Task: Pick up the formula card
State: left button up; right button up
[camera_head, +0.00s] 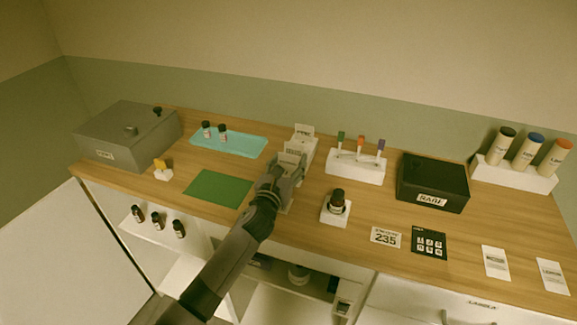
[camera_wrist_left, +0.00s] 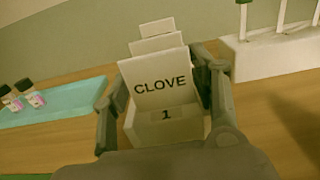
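A pale card reading "CLOVE" (camera_wrist_left: 162,84) stands upright at the front of a white card holder (camera_wrist_left: 166,130) marked "1". More pale cards (camera_wrist_left: 158,28) stand behind it; their text is not readable. In the head view the front card (camera_head: 291,160) and the holder (camera_head: 308,150) are at mid-table. I cannot tell for certain which card is the formula card. My left gripper (camera_head: 288,178) is over the holder, with its fingers apart on either side of the CLOVE card in the left wrist view (camera_wrist_left: 163,102). I cannot tell whether they touch it. My right gripper is out of view.
A teal tray (camera_head: 250,150) with two small bottles lies left, behind a green mat (camera_head: 218,188). A white stand (camera_head: 356,168) with coloured-top sticks is right of the holder. A dark bottle (camera_head: 337,202), black box (camera_head: 433,182) and flat cards (camera_head: 385,237) lie further right.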

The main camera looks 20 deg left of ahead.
pick_arm(q)
jog(key=c, duration=0.4)
jog(key=shift+o, duration=0.2)
jog(key=shift+r, duration=0.1)
